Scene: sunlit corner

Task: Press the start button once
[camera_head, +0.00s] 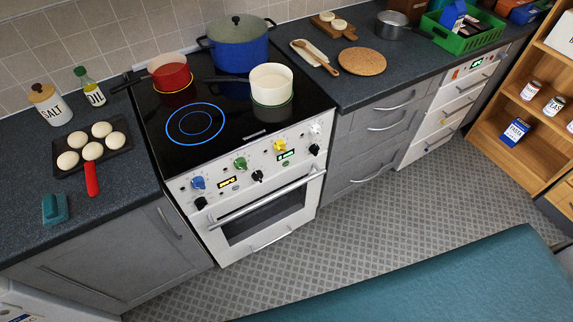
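No button labelled start can be made out. The stove's white control panel (253,164) carries blue, green, yellow, white and black knobs and small lit displays, above the oven door (262,219). Neither of my grippers is in view.
On the black cooktop (160,108) stand a red pan (170,73), a blue pot (239,48) and a cream pan (271,80); one ring glows blue. A teal surface (420,280) fills the lower right. Patterned floor (365,205) lies clear between it and the cabinets.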

